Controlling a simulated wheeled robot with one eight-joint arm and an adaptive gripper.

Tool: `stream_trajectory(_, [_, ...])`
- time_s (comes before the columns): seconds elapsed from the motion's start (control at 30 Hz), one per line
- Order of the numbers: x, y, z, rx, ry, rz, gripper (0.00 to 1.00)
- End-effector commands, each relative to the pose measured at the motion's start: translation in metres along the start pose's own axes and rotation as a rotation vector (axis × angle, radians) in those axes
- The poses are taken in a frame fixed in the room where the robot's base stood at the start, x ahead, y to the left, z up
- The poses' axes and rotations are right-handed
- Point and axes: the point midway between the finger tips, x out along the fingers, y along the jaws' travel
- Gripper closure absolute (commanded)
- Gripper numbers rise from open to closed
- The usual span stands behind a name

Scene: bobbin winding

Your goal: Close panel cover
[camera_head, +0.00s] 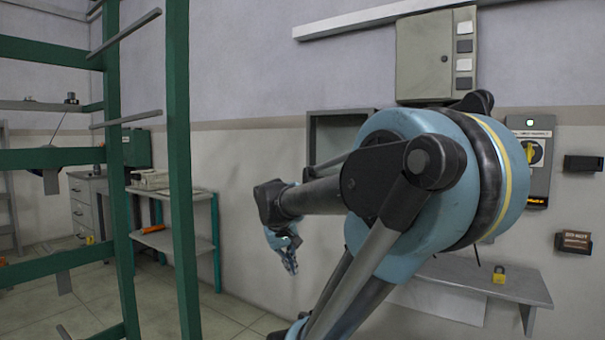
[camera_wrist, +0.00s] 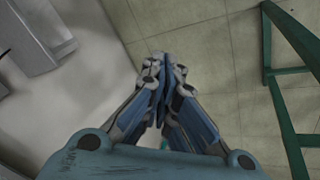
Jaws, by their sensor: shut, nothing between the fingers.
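A grey open-fronted box (camera_head: 341,117) is on the wall behind my arm, and my arm hides much of it. I cannot make out a separate cover on it. Up and to its right is a grey cabinet (camera_head: 421,60) with a flat front, a small round knob and several small squares. My gripper (camera_head: 291,266) hangs fingers-down to the left of my large blue arm joint, apart from the wall things. In the wrist view my gripper (camera_wrist: 160,62) has its fingers together, with nothing held, above the tiled floor.
A switch panel (camera_head: 538,158) with a yellow switch is on the right wall. A green frame (camera_head: 179,170) stands at left, before a worktable (camera_head: 203,196). The floor (camera_head: 232,290) between them is open.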

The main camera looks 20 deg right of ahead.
Motion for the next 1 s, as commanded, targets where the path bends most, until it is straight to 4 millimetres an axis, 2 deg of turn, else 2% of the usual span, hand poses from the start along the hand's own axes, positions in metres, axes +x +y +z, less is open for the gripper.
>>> stream_trajectory(0.03, [-0.007,0.012,-0.021,-0.007,0.004,0.032,1.00])
stream_trajectory(0.5, [-0.051,0.107,-0.203,-0.087,0.043,0.341,1.00])
stream_trajectory(0.7, [-0.060,0.140,-0.283,-0.126,0.060,0.472,1.00])
stream_trajectory(1.0, [-0.063,0.179,-0.400,-0.188,0.084,0.666,1.00])
